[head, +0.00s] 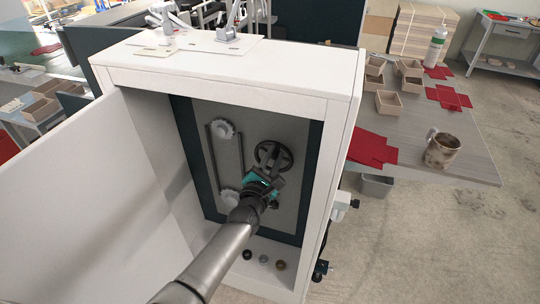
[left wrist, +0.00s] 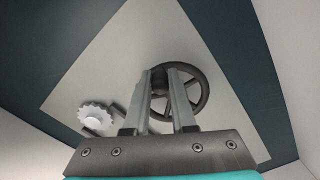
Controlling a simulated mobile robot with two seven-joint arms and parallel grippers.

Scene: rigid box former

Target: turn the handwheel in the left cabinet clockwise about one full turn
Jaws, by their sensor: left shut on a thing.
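The dark handwheel (head: 272,153) is mounted on the grey back panel inside the open left cabinet. It has a round rim and spokes. My left gripper (head: 272,178) reaches into the cabinet from the front and is at the lower part of the wheel. In the left wrist view the two fingers (left wrist: 172,78) lie over the left part of the handwheel (left wrist: 203,88), shut on it. The fingers hide the exact part held. My right gripper is in neither view.
Two white sprockets with a chain, the upper one (head: 222,129) clear, sit left of the wheel. The white cabinet door (head: 90,190) stands open at left. Several small round parts (head: 263,258) lie on the cabinet floor. A table (head: 465,150) with a mug (head: 441,150) stands at right.

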